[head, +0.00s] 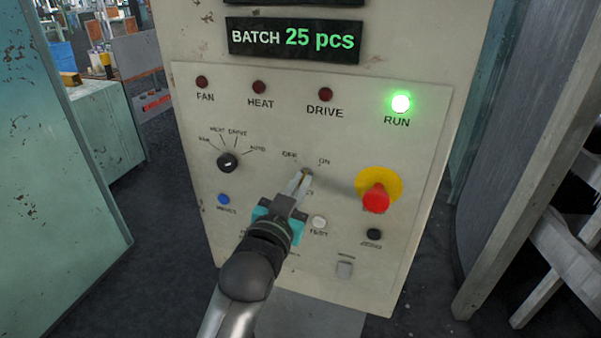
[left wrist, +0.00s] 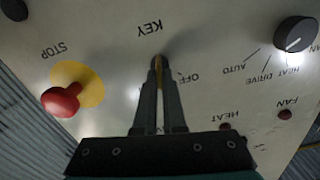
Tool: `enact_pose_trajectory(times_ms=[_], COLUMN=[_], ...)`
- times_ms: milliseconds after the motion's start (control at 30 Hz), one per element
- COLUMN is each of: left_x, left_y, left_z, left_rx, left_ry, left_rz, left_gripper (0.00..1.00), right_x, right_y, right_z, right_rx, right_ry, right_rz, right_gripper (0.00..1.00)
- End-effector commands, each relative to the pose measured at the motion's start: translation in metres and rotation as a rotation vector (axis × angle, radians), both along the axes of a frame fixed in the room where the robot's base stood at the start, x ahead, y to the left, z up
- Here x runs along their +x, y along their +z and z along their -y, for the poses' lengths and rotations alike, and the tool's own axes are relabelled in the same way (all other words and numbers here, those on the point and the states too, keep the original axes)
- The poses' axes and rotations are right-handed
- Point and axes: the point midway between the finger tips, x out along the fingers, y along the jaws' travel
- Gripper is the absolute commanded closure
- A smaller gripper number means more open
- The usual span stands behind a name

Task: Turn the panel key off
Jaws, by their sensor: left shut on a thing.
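The control panel (head: 400,250) faces me. Its key (head: 307,173) sits below the OFF and ON marks, mostly hidden by my fingers. My left gripper (head: 304,180) reaches up to the panel and is shut on the key. In the left wrist view, which shows the panel upside down, a thin brass-coloured edge of the key (left wrist: 159,64) shows between the fingertips of the left gripper (left wrist: 161,72). I cannot tell which mark the key points to. The RUN lamp (head: 400,103) glows green. My right gripper is not in view.
The red stop button (head: 376,199) on its yellow disc stands out right of the key. A black selector knob (head: 228,162) is to the left. The FAN, HEAT and DRIVE lamps look unlit. A display (head: 295,40) reads BATCH 25 pcs. Teal cabinets (head: 45,190) stand at left.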

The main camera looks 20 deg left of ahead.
Motion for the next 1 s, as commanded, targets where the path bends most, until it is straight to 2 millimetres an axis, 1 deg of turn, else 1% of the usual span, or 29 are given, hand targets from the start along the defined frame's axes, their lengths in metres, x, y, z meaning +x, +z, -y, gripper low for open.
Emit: enact_pose_trajectory(times_ms=[33,500,800,1000], left_x=[0.000,0.000,0.000,0.000], left_y=[0.003,0.002,0.001,0.000], left_z=[0.000,-0.003,-0.005,-0.006], left_rx=[-0.048,-0.493,-0.750,-0.874], left_ry=[0.001,0.002,0.001,0.001], left_rz=[-0.006,-0.020,-0.026,-0.030], left_gripper=[1.00,1.00,1.00,1.00], right_x=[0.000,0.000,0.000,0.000], right_y=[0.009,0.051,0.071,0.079], right_z=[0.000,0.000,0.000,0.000], right_rx=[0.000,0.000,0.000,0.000], right_ry=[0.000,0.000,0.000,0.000], right_rz=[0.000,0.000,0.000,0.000], right_gripper=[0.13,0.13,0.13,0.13])
